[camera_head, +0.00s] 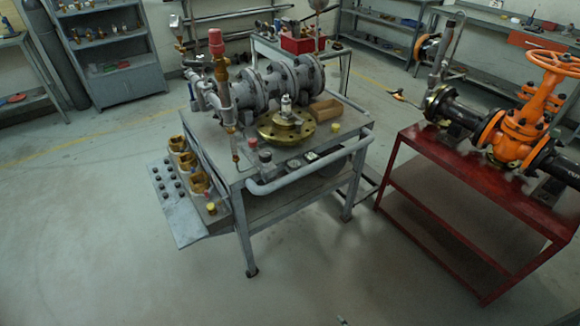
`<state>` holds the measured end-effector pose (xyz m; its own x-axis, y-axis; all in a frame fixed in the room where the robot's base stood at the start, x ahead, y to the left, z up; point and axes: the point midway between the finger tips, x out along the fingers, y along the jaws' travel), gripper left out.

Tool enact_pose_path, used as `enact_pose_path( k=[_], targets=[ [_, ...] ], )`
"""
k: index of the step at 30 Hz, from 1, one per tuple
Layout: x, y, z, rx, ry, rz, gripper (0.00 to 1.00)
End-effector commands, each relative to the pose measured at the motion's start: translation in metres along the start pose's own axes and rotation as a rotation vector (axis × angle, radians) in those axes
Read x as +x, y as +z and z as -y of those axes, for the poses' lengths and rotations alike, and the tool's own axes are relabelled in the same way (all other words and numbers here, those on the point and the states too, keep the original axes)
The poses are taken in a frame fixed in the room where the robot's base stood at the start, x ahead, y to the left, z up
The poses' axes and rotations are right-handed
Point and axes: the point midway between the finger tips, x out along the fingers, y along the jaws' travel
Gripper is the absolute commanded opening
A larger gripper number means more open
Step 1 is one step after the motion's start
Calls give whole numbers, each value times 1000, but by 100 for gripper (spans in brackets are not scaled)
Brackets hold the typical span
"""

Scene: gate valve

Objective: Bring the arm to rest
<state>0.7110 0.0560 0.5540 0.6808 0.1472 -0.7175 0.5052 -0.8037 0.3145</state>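My arm and my gripper do not show in the head view. A tiny dark object (341,320) is cut off by the bottom edge, too small to identify. The orange gate valve (518,130) with its orange handwheel (553,64) stands on a red metal table (412,160) at the right. Black pipe sections join the valve on both sides.
A grey wheeled cart (248,268) in the middle carries pipe fittings, a brass flange (287,128) and a wooden block (324,110). A side tray (177,217) sticks out at its left. Shelves (110,50) line the back. The front floor is clear.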

Motion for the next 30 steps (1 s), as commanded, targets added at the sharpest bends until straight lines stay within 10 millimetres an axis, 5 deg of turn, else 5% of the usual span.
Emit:
enact_pose_path(
  k=[6,14,23,30],
  targets=[
    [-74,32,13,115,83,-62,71],
    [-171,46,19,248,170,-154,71],
    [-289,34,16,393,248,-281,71],
    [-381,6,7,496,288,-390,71]
  ],
)
